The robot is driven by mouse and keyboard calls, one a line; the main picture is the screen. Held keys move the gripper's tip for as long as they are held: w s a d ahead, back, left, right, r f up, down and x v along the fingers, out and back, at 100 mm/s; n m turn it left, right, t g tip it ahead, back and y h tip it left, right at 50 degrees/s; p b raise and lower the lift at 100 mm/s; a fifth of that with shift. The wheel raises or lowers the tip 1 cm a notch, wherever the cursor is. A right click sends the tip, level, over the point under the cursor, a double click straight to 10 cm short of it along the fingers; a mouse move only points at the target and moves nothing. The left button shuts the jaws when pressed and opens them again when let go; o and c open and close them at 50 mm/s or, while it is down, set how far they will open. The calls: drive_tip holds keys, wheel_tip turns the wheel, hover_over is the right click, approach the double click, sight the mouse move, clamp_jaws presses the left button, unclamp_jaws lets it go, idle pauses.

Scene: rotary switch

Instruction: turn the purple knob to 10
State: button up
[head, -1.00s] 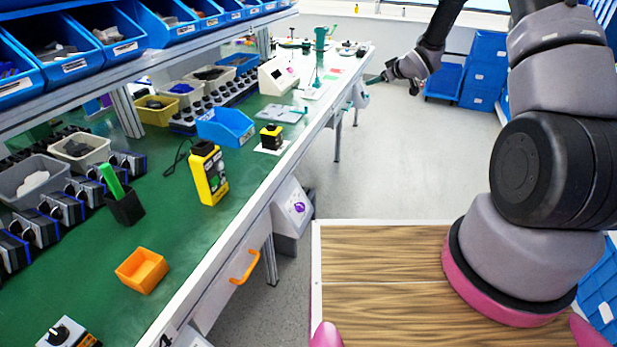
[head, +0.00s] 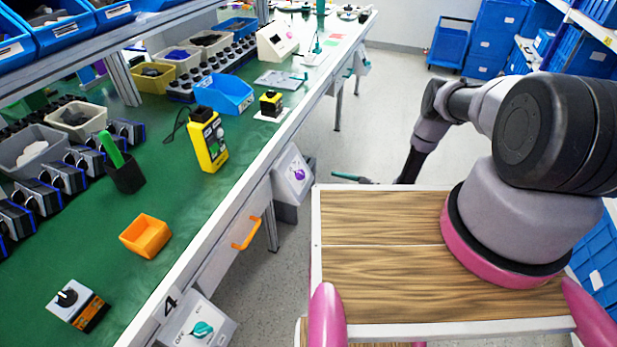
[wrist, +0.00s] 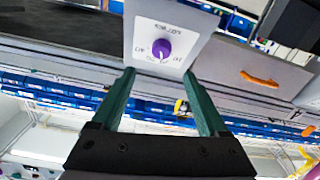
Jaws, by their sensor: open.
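The purple knob (head: 299,174) is on a white switch panel (head: 285,163) mounted below the workbench edge. In the wrist view the purple knob (wrist: 157,47) stands on its white panel (wrist: 187,20) with printed labels around it, too small to read surely. My gripper (head: 345,177) is low beside the bench, to the right of the panel and apart from it. In the wrist view my gripper (wrist: 159,73) is open, its two green fingers spread and empty. The knob appears between and beyond the fingertips, with no contact visible.
An orange drawer handle (head: 246,233) sticks out nearby; it also shows in the wrist view (wrist: 260,79). A second panel with a teal knob (head: 202,329) is nearer. A black rotary switch (head: 67,297) sits on the green bench. The aisle floor (head: 390,115) is clear.

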sight(303, 175)
drive_tip(key=x, duration=1)
drive_tip(key=shift+a, duration=0.35)
clamp_jaws()
